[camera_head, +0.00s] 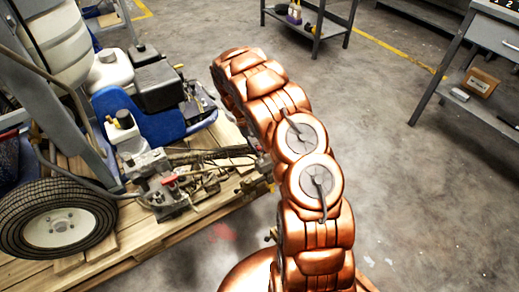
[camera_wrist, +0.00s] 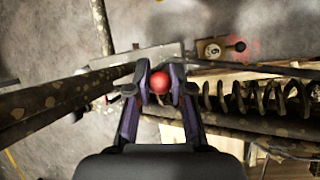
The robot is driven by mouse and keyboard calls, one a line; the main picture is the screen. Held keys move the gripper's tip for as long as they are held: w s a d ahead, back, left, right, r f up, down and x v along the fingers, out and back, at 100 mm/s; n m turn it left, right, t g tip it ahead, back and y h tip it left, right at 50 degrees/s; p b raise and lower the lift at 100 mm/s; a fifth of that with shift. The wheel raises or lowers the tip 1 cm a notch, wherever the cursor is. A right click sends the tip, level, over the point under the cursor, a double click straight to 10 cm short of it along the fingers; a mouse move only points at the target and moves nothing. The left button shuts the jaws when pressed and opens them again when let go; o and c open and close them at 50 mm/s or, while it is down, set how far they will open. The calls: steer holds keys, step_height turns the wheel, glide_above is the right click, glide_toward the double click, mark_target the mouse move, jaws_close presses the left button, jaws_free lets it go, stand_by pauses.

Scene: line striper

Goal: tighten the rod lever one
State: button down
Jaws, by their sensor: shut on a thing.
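In the wrist view my gripper (camera_wrist: 160,76) has its two dark purple fingers closed on a round red knob (camera_wrist: 160,83). The knob sits between the fingertips, with one finger on its left and one on its right. I take it as the ball end of the rod lever; its rod is hidden from this angle. In the head view my copper-coloured arm arches over toward the line striper (camera_head: 165,90), and my gripper is hidden there. A small red part (camera_head: 170,181) shows low on the machine; I cannot tell if it is the same knob.
A coil spring (camera_wrist: 260,97) and dark rods lie close right of my fingers. A black knob (camera_wrist: 240,46) stands beyond, on a plate with a round label. The striper rests on a wooden pallet (camera_head: 110,250) beside its wheel (camera_head: 55,228).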

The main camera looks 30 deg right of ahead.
steer(key=shift+w+f+g, duration=0.15)
steer(key=shift+w+g, duration=0.2)
steer(key=shift+g, duration=0.25)
stand_by(0.3)
steer(key=c, duration=1)
jaws_free()
